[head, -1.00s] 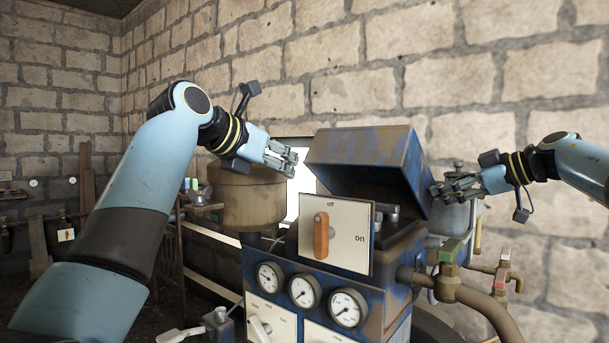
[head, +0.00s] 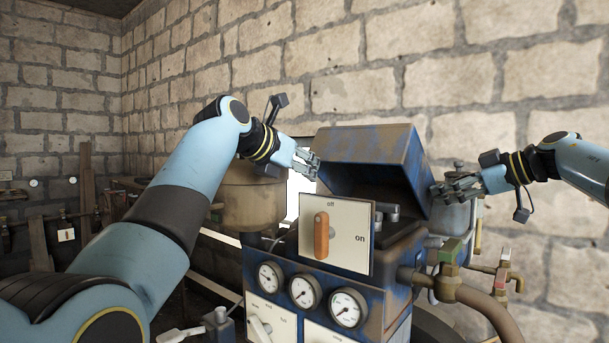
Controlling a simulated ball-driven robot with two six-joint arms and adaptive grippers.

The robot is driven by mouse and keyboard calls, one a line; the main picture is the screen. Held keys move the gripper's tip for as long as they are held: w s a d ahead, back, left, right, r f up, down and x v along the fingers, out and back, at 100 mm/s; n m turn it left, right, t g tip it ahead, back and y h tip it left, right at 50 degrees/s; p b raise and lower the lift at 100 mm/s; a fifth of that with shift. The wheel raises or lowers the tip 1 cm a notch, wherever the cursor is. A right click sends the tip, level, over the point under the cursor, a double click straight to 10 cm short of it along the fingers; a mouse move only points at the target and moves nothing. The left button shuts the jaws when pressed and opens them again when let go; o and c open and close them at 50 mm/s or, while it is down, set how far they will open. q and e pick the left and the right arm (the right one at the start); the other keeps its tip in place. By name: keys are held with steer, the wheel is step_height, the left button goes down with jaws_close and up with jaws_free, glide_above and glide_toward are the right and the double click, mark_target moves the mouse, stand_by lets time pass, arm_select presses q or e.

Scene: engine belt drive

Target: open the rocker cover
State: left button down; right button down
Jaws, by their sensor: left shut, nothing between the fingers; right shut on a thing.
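The blue, worn rocker cover (head: 365,155) is tilted up at the top of the engine, its dark underside and front opening showing. My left gripper (head: 313,166) is shut and empty, at the left edge of the cover; I cannot tell whether it touches. My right gripper (head: 437,190) is shut at the cover's right edge, on the cover as far as I can see; its fingertips are partly hard to make out.
A panel with an orange off/on switch (head: 321,235) stands in front of the cover. Below are several round gauges (head: 304,291). Brass valves and pipes (head: 448,272) stick out at the right. A brown tank (head: 252,200) stands behind at the left.

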steer(key=c, duration=1.1)
jaws_free()
steer(key=shift+o, duration=0.2)
